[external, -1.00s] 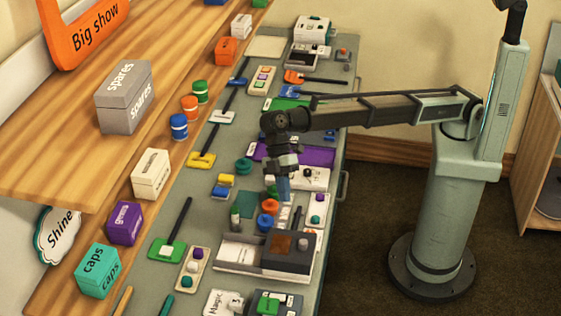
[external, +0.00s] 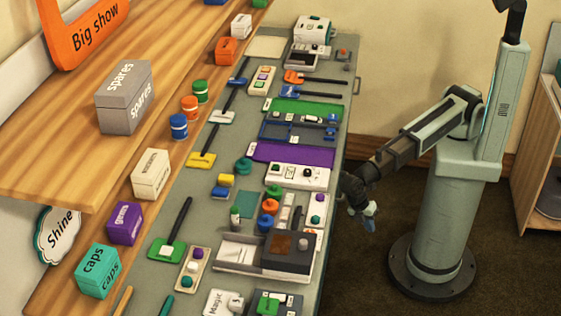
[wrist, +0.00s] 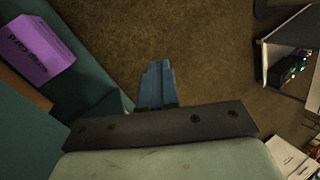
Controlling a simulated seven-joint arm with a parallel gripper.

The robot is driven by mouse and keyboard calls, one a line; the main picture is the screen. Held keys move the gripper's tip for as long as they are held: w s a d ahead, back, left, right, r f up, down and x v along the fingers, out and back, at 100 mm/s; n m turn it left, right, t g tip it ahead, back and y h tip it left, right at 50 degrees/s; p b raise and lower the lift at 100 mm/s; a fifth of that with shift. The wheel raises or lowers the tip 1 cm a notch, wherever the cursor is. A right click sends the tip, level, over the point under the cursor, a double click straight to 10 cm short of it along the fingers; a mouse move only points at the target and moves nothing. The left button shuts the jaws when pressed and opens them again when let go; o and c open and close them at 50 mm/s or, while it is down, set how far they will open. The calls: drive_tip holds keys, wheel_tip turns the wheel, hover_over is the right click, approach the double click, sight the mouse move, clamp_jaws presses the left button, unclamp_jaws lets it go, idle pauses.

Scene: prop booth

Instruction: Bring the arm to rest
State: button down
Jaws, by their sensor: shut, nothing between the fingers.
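My gripper (external: 371,222) hangs just off the right edge of the workbench in the external view, pointing down over the brown carpet.
The grey-green bench (external: 265,47) is crowded with props, including a purple tray (external: 290,154) and a dark grey box (external: 290,252). A wooden shelf unit (external: 540,150) stands at the far right. Carpet between bench and base is clear.

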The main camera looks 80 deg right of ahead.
drive_tip(key=s+d+f+m+g+h, duration=0.1)
drive_tip(key=s+d+f, duration=0.3)
drive_tip(key=d+f, duration=0.3)
drive_tip(key=s+d+f+m+g+h, duration=0.1)
drive_tip(key=s+d+f, duration=0.3)
drive_tip(key=f, duration=0.6)
drive_tip(key=w+d+f+m+y, duration=0.1)
drive_tip(key=d+f+m, duration=0.25)
drive_tip(key=d, duration=0.75)
drive_tip(key=w+d+f+m, duration=0.25)
drive_tip(key=d+f, duration=0.25)
drive_tip(key=d, duration=0.6)
drive_tip(key=s+d+f+m, duration=0.2)
drive_tip(key=s+d+m, duration=0.1)
drive_tip(key=d, duration=0.4)
drive_tip(key=s+d+f+m+y, duration=0.1)
drive_tip(key=s+d+f+m, duration=0.1)
drive_tip(key=s+d, duration=0.4)
drive_tip(key=shift+d+f+m, duration=0.4)
drive_tip(key=shift+d+m, duration=0.5)
drive_tip(key=shift+d, duration=0.35)
